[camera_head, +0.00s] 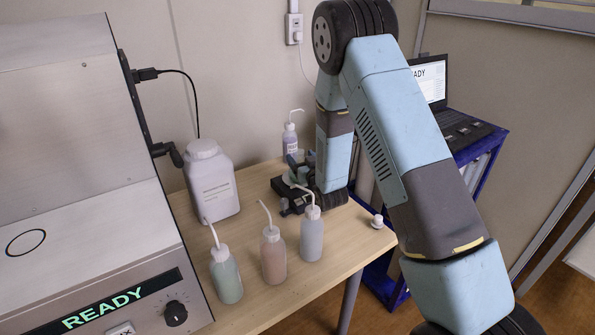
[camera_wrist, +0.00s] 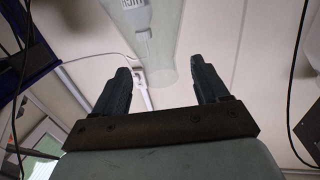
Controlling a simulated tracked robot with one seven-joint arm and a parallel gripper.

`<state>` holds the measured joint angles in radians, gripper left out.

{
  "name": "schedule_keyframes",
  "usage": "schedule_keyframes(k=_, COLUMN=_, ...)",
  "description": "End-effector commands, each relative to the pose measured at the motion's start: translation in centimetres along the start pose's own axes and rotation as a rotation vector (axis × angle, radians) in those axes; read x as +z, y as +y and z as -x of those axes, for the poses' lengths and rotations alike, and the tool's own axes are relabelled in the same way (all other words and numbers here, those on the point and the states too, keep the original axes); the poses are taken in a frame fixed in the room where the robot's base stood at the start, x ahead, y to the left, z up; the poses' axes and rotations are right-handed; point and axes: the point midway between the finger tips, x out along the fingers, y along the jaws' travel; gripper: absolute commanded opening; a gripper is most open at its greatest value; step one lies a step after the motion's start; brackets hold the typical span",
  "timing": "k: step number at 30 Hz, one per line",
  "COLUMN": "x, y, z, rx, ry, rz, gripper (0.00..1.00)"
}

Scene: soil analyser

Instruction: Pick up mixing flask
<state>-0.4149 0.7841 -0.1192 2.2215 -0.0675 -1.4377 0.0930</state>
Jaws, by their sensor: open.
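The mixing flask appears to be the clear, greenish conical glass (camera_wrist: 175,62) in the wrist view. Its narrow end lies between my two open fingers, with gaps on both sides, and its wide part runs out of the top of the picture. How far beyond the fingertips it stands is hard to tell. In the head view a pale green patch of it (camera_head: 291,177) shows at my gripper (camera_head: 287,187), which is low over the back right of the wooden table (camera_head: 260,296). The arm and gripper hide most of the flask. My gripper (camera_wrist: 160,72) is empty.
Three wash bottles, green (camera_head: 226,275), orange (camera_head: 272,255) and grey (camera_head: 312,234), stand in front of my gripper. A large white jug (camera_head: 212,180) is left. A nozzled bottle (camera_head: 290,140) stands behind, seen through the glass in the wrist view. A small white object (camera_head: 377,221) is right.

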Motion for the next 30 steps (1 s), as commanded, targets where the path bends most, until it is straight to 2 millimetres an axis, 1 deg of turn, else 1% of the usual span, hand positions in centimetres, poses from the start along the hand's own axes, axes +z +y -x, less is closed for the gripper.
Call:
schedule_keyframes(k=1, x=-0.1, y=-0.1, z=-0.7, rx=-0.002, ry=0.001, rz=0.0, gripper=0.74)
schedule_keyframes(k=3, x=-0.1, y=-0.1, z=-1.6, rx=-0.001, ry=0.001, rz=0.0, gripper=0.74)
schedule_keyframes(k=6, x=-0.1, y=-0.1, z=-2.4, rx=-0.001, ry=0.001, rz=0.0, gripper=0.74)
schedule_keyframes(k=15, x=-0.1, y=0.0, z=-2.7, rx=0.0, ry=0.0, rz=0.0, gripper=0.73)
schedule_keyframes(k=30, x=-0.1, y=0.0, z=-2.7, rx=0.001, ry=0.0, rz=0.0, gripper=0.25)
